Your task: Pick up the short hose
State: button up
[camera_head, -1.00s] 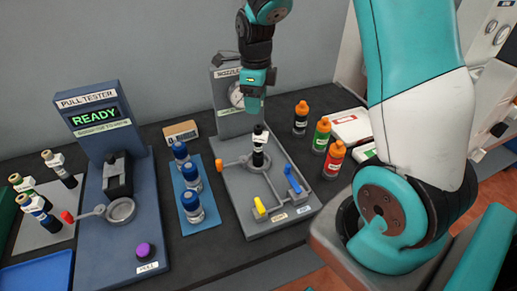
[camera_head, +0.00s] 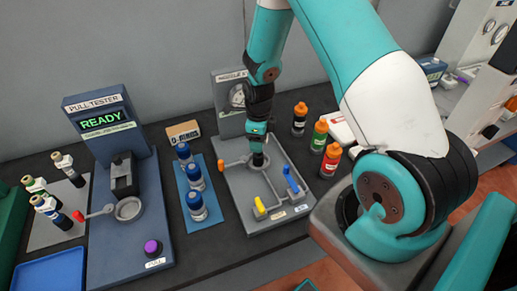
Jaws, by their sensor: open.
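A short black hose (camera_head: 258,160) stands upright in the ring of the grey nozzle station (camera_head: 234,203). Its upper part is hidden by my gripper. My gripper (camera_head: 257,145) points down with its jaws open around or just above the hose's top; I cannot tell whether they touch it.
The pull tester (camera_head: 105,123), reading READY, stands at the left. Several blue-capped jars (camera_head: 190,178) stand between it and the station. Orange-capped bottles (camera_head: 320,135) stand close to the station's right. A blue tray (camera_head: 50,270) lies front left.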

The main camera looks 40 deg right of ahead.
jog(key=shift+f, duration=0.1)
jog(key=shift+c, duration=0.4)
grip_shut()
